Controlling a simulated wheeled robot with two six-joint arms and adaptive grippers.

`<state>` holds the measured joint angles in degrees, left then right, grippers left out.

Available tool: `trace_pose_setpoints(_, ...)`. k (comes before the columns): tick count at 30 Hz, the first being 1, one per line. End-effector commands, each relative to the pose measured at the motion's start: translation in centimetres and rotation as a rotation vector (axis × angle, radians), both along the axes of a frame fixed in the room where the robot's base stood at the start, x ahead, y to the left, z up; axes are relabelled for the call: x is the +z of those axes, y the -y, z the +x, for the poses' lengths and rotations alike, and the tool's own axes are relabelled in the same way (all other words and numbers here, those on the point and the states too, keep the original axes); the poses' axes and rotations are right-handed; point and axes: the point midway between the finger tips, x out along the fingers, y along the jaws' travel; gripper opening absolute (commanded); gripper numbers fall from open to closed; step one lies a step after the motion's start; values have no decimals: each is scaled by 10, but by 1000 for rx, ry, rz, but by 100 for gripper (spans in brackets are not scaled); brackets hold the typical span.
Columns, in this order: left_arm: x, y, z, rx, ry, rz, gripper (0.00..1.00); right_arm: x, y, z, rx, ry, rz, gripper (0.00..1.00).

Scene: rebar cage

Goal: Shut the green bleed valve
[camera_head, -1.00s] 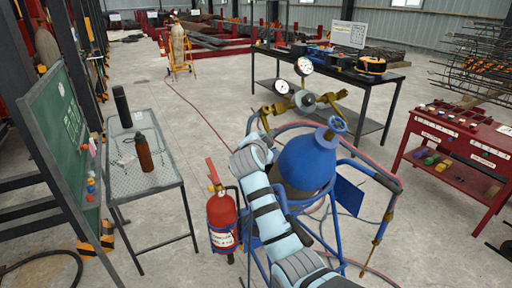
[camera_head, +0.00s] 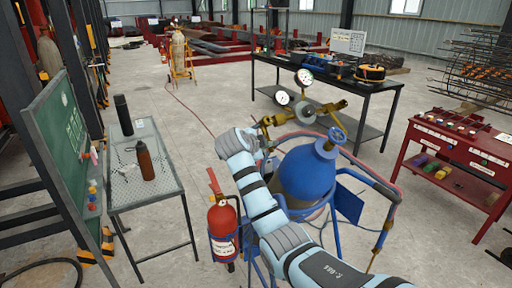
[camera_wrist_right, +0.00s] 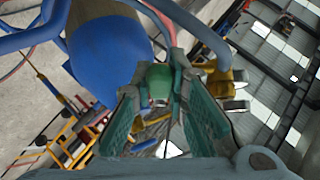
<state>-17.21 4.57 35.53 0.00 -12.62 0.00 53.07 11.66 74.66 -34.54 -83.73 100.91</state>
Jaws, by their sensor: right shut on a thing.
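The green bleed valve (camera_wrist_right: 160,84) shows in the right wrist view as a green knob between the fingertips of my right gripper (camera_wrist_right: 160,74). The green-padded fingers are shut on it from both sides. In the head view my right arm comes in from the lower right. Its links hide the right gripper and the green valve. A brass manifold with two round gauges (camera_head: 303,78) sits by the top of the blue cylinder (camera_head: 306,173), which has a blue handwheel (camera_head: 337,135). My left gripper is not in view.
The blue cylinder and hoses are close to my right arm. A red fire extinguisher (camera_head: 222,229) stands to the left. Further left is a mesh table (camera_head: 165,179) with bottles. A dark workbench (camera_head: 385,112) and a red cart (camera_head: 452,150) stand behind and right.

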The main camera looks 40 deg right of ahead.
Motion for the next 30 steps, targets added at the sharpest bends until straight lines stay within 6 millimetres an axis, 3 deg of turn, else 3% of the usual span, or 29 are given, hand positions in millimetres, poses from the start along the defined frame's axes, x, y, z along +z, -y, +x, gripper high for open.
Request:
trace_pose_setpoints(4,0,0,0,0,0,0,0,-2,-1,0,0,-3,2,0)
trace_pose_setpoints(5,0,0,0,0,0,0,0,-2,-1,0,0,-3,2,15)
trace_pose_setpoints(9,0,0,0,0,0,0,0,-1,-1,1,2,-2,1,35)
trace_pose_setpoints(20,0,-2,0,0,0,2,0,3,-6,-2,4,-1,-1,35)
trace_pose_setpoints(30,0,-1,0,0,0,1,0,45,-68,-43,6,1,4,35)
